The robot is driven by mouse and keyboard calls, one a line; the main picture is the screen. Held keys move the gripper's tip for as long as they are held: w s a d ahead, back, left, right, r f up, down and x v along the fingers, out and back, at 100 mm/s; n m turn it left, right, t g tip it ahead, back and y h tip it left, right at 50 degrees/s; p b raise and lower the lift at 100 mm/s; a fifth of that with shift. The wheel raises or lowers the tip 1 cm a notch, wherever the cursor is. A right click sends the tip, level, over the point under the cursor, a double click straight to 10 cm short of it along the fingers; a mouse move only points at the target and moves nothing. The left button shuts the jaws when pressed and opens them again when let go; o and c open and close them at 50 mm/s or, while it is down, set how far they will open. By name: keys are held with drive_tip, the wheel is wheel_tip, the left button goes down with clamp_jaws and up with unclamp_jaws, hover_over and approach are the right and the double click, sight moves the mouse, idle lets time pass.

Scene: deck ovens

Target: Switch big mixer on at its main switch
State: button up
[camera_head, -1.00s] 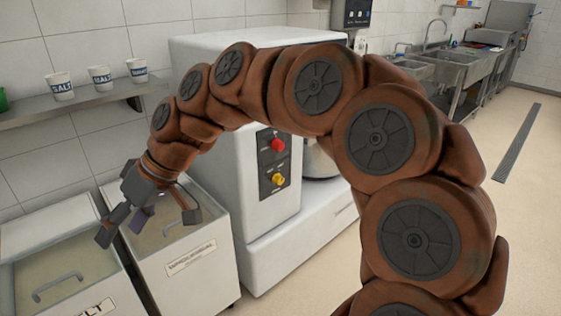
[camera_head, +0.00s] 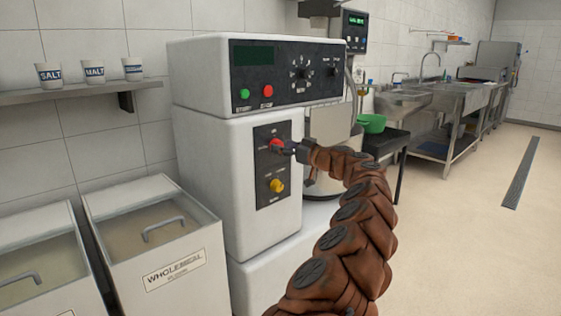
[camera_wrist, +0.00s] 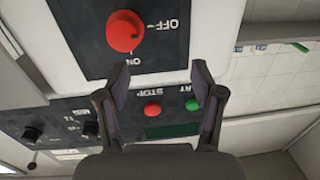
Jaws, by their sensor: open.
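The big mixer (camera_head: 208,150) is a white machine with a dark control panel on top. Below it, a dark plate holds a red rotary knob (camera_head: 276,144) and a yellow knob (camera_head: 277,186). In the wrist view the picture is upside down, and the red knob (camera_wrist: 122,32) sits between the words OFF and ON. Its small dark mark lies on the side towards OFF. My gripper (camera_head: 286,148) is close to the red knob from the right. In the wrist view my gripper (camera_wrist: 158,76) is open and empty, with the red knob beyond the left finger. I cannot tell whether it touches.
The upper panel has a green button (camera_head: 244,94), a red button (camera_head: 267,91) and a dark display (camera_head: 253,55). A flour bin (camera_head: 165,250) stands at left, below a shelf (camera_head: 70,95) with cups. A green bowl (camera_head: 372,123) stands behind my arm.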

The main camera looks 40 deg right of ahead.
drive_tip(key=s+d+f+h, duration=0.1)
drive_tip(key=s+d+f, duration=0.1)
drive_tip(key=d, duration=0.2)
drive_tip(key=w, duration=0.8)
drive_tip(key=shift+b, duration=0.3)
drive_tip(key=shift+a, duration=0.1)
drive_tip(key=c, duration=1.1)
drive_tip(key=shift+m, duration=0.3)
